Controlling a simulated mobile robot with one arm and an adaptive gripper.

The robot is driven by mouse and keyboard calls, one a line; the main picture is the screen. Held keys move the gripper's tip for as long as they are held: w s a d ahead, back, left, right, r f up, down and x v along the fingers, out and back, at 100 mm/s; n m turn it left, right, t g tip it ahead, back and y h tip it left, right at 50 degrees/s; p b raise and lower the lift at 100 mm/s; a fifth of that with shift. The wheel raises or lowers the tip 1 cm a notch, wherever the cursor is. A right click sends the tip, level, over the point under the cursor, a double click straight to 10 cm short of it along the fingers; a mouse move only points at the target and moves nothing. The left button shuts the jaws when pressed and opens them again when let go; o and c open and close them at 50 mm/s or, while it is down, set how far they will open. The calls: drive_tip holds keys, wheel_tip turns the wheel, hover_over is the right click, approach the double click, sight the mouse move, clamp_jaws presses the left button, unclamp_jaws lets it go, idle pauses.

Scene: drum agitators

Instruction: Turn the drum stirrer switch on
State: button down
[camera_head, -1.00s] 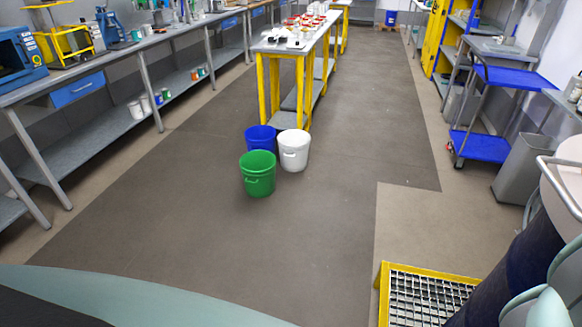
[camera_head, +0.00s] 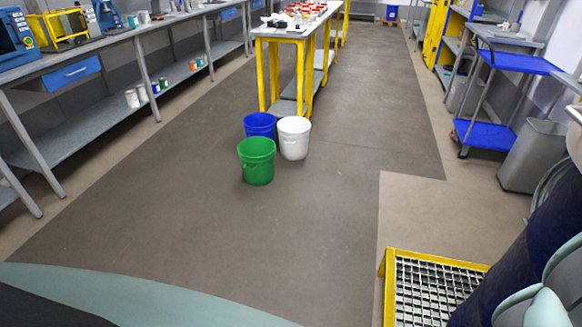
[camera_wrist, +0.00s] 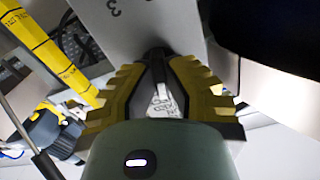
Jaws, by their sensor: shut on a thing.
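In the wrist view my gripper (camera_wrist: 157,62), with yellow and black fingers, is shut at a pale grey panel (camera_wrist: 150,20) marked with a "3". Its fingertips meet on a small dark piece (camera_wrist: 155,53), which looks like the switch; most of it is hidden between the fingers, so its position cannot be told. The gripper does not show in the head view, where only parts of my arm show at the lower right.
A yellow-framed grate step (camera_head: 436,290) stands at the lower right. Green (camera_head: 257,161), blue (camera_head: 259,125) and white (camera_head: 294,138) buckets stand on the floor by a yellow-legged table. A blue cart (camera_head: 486,134) and a grey bin (camera_head: 533,157) are at the right. The middle floor is clear.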

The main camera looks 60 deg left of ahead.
drive_tip(key=m+b, duration=0.3)
drive_tip(key=m, duration=0.2)
drive_tip(key=shift+w+f, duration=0.1)
drive_tip(key=shift+m, duration=0.3)
idle(0.4)
drive_tip(key=c, duration=1)
unclamp_jaws()
drive_tip(key=shift+r, duration=0.2)
